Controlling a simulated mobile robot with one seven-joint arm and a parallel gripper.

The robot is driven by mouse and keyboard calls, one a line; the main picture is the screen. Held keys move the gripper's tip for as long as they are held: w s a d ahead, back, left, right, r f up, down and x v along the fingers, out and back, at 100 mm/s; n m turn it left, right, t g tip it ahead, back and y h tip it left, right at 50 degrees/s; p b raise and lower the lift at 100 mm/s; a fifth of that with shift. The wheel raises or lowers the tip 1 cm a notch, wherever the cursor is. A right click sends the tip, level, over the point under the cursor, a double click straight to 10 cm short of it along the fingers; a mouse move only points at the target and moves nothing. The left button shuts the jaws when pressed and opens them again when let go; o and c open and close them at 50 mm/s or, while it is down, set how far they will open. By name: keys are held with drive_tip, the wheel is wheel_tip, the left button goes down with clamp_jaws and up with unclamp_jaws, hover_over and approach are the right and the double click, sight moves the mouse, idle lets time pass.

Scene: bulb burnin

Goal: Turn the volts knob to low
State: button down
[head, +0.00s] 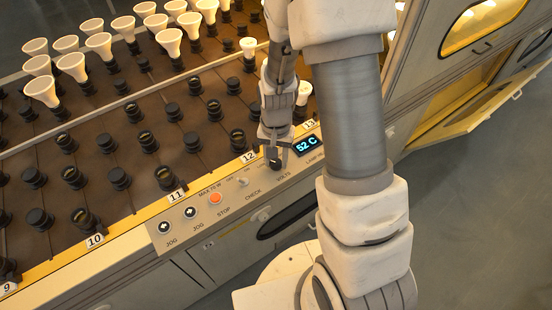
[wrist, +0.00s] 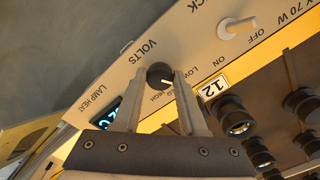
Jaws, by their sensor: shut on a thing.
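The volts knob (wrist: 158,73) is a small round black knob with a light pointer mark, on the light control panel beside the word VOLTS. LOW and HIGH are printed around it. The pointer mark appears to aim toward the lower right in the wrist view, between LOW and HIGH, at a partly hidden label. My gripper (wrist: 158,88) is shut on the knob, one finger on each side. In the head view my gripper (head: 274,152) reaches down to the panel, and the knob (head: 275,164) shows dark between its fingertips.
The check toggle (wrist: 237,28) sits beside the knob. The panel also has an orange stop button (head: 215,198) and two jog buttons. Rows of black sockets and white bulbs (head: 98,44) stand behind.

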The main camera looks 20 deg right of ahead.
sight(276, 163)
drive_tip(key=shift+n, duration=0.6)
drive_tip(key=shift+c, duration=2.2)
unclamp_jaws()
wheel_tip(276, 163, up, 18)
drive_tip(key=p, duration=0.4)
drive_tip(key=shift+f, duration=0.25)
